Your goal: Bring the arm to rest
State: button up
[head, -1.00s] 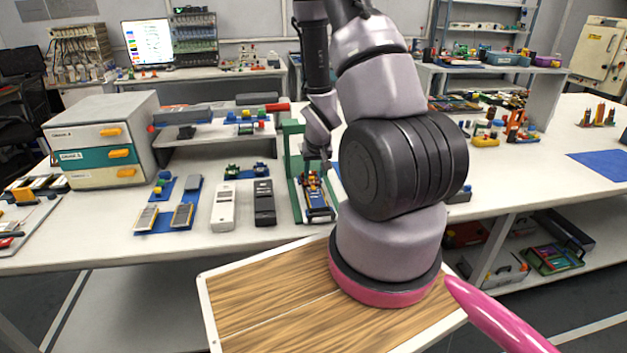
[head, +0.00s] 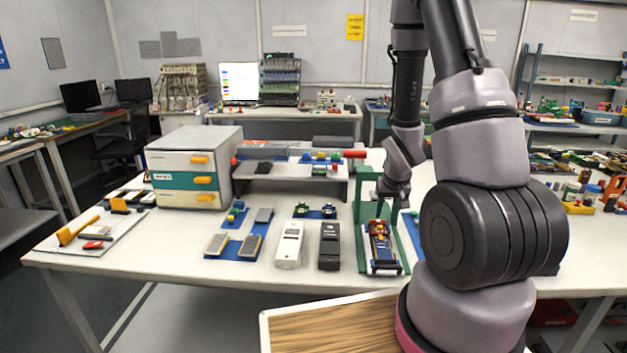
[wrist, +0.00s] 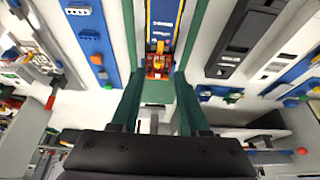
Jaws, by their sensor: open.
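My gripper (head: 392,198) is open and hangs just above the green stand (head: 402,255) on the table. A blue and orange device (head: 381,243) lies in that stand, below my gripper and apart from it. My arm comes down from the top right and covers part of the table.
A white and a black handheld meter (head: 329,246) lie left of the stand. A drawer cabinet (head: 193,168) and a grey raised shelf (head: 290,172) stand behind. A blue tray (head: 238,238) holds flat cells. A wood-topped surface (head: 330,333) is in front.

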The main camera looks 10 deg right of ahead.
jog(key=s+a+r+m+t, duration=0.1)
jog(key=a+r, duration=0.1)
jog(key=r, duration=0.8)
jog(key=s+a+r, duration=0.1)
jog(key=a+r, duration=0.2)
jog(key=r, duration=0.7)
jog(key=s+a+r+t+y, duration=0.1)
jog(key=s+a+r, duration=0.2)
jog(key=s+r, duration=0.4)
jog(key=s+a+r+y, duration=0.2)
jog(key=s+a+r, duration=0.2)
jog(key=s+r, duration=0.3)
jog(key=shift+s+a+r+t, duration=0.2)
jog(key=shift+r+t, duration=0.2)
jog(key=shift+r, duration=0.5)
